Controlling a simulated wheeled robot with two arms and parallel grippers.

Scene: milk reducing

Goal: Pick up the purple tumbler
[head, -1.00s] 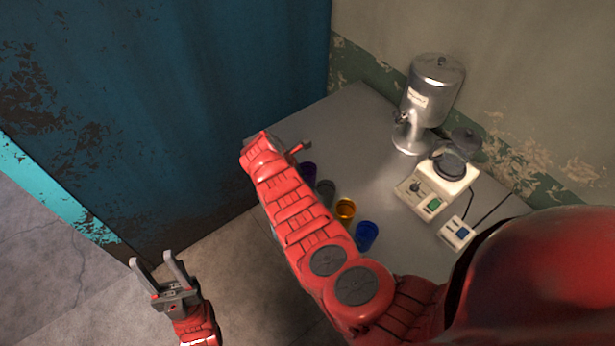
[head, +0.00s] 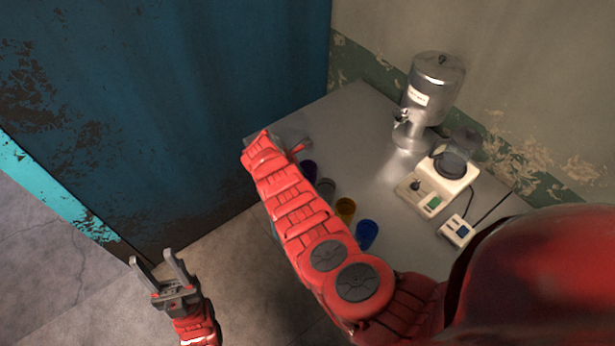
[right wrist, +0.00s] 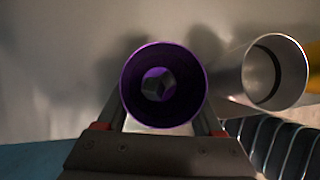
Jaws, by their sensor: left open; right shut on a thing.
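The purple tumbler (head: 310,168) is on or just above the grey table, at the far end of the row of cups, partly hidden by my right arm. In the right wrist view the tumbler (right wrist: 133,92) is seen from above, its round mouth facing the camera. My right gripper (right wrist: 160,120) is shut on it, one finger on each side; the rim covers the fingertips. Whether its base touches the table cannot be told. My left gripper (head: 157,258) is open and empty over the floor.
A metal cup (right wrist: 258,75) stands close beside the purple tumbler. A yellow cup (head: 345,209) and a blue cup (head: 367,234) follow along the table edge. A metal dispenser (head: 432,95) and a white appliance (head: 437,185) stand at the back. The middle of the table (head: 355,140) is clear.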

